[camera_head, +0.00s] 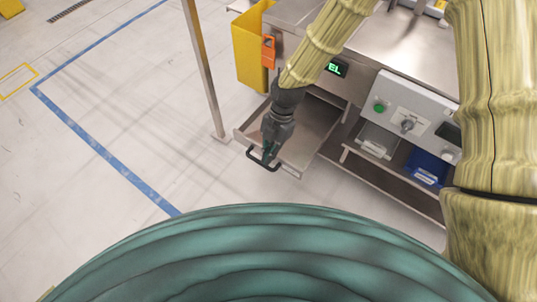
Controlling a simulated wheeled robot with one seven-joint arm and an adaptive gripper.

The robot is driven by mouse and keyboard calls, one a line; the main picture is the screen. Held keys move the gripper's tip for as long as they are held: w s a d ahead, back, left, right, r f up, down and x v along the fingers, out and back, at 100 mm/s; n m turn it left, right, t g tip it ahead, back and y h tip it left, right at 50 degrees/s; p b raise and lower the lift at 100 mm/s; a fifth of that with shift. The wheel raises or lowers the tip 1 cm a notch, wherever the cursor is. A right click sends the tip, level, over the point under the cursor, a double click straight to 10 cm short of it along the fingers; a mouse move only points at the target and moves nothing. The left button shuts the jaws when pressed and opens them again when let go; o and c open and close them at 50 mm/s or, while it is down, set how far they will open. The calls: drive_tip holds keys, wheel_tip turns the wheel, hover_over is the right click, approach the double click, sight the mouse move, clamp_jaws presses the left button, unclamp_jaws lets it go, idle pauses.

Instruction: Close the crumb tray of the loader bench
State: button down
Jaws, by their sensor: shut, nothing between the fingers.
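The crumb tray (316,120) is a shallow metal drawer pulled out from the front of the steel loader bench (405,38). A black bar handle (262,165) is on its front edge. My gripper (268,155) is shut and empty, pointing down at the handle. Its fingertips overlap the handle in the picture; I cannot tell whether they touch it. My gripper and arm hide part of the tray's inside and of the bench front.
A yellow bin (251,50) and an orange hook-like part (268,52) are at the bench's left end, near a metal post (203,70). A control panel (408,115) is to the right, above a shelf with a blue bin (428,168). The floor at left is clear.

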drive_tip(key=p, duration=0.2)
hover_over(293, 138)
drive_tip(key=shift+w, duration=0.1)
